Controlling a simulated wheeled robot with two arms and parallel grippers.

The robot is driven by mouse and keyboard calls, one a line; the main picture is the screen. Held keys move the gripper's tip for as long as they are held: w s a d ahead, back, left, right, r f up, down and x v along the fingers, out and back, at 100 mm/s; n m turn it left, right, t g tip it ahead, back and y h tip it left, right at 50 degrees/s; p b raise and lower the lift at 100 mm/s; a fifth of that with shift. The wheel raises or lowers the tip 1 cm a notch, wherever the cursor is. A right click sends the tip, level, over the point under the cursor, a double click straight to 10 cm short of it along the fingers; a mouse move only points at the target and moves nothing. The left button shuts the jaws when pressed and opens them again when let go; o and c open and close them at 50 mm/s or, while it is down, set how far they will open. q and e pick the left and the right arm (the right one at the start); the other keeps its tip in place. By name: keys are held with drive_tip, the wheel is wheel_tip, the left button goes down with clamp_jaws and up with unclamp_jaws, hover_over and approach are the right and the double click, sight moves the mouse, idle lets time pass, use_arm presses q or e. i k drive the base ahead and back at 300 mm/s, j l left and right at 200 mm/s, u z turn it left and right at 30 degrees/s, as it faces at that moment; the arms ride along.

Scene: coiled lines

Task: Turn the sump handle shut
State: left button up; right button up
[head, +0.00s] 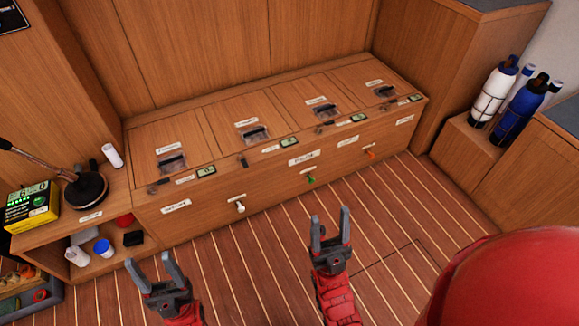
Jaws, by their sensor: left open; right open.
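A long wooden bench (275,168) carries three small valve handles on its front face: a white one (239,206), a green one (311,179) and an orange one (370,154). Each has a white label above it. The lettering is too small to read surely, so I cannot tell which is the sump handle. My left gripper (150,262) is open and empty at the lower left, apart from the handles. My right gripper (330,215) is open and empty, below the green handle in the picture and not touching it.
The bench top has several lidded hatches with dark latches. A black plunger (86,189) and a yellow box (32,205) stand on the left shelf, with cups below. White (493,94) and blue (521,112) cylinders stand at right. The striped floor before the bench is clear.

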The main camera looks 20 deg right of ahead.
sight(244, 160)
drive_tip(key=i+j+z, duration=0.15)
drive_tip(key=i, duration=0.75)
drive_tip(key=k+j+z, duration=0.1)
drive_tip(key=k+j, duration=0.05)
drive_tip(key=k, duration=0.1)
